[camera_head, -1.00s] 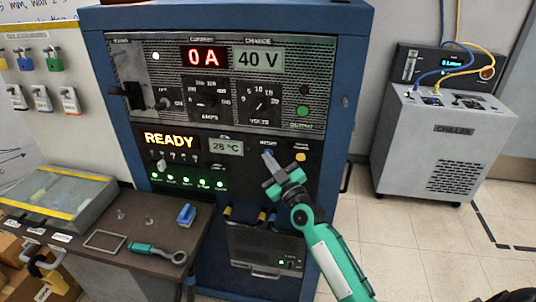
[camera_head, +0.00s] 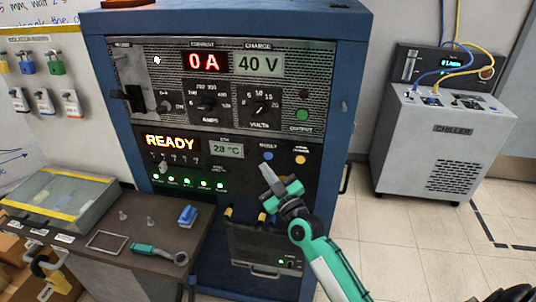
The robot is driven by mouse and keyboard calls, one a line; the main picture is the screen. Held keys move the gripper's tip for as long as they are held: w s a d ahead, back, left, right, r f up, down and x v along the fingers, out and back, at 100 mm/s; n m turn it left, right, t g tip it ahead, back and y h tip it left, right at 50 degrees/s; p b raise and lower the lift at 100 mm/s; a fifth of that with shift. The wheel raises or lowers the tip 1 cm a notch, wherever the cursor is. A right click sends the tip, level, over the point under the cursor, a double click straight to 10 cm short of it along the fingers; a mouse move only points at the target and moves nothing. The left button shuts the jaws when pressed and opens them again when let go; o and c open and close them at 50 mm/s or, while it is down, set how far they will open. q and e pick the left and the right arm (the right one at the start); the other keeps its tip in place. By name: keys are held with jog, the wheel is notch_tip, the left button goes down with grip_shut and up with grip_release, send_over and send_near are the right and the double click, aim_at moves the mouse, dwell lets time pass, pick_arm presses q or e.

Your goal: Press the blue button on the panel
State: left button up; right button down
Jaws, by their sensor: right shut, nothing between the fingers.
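The blue button (camera_head: 267,155) sits on the dark lower panel (camera_head: 240,178) of the blue cabinet, under a small label and left of a yellow button (camera_head: 300,160). My right gripper (camera_head: 265,168) is shut and empty, just below the blue button. A small gap shows between its tip and the button in the picture; the depth between them is hard to tell. My left gripper is not in view.
A grey chiller (camera_head: 440,150) stands at right. Floor between cabinet and chiller is clear.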

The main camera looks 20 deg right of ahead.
jog(key=shift+s+a+p, duration=0.25)
jog(key=shift+s+a, duration=0.2)
jog(key=shift+s, duration=0.2)
jog(key=shift+s+a+p, duration=0.2)
jog(key=shift+s+a, duration=0.2)
jog(key=shift+s, duration=0.2)
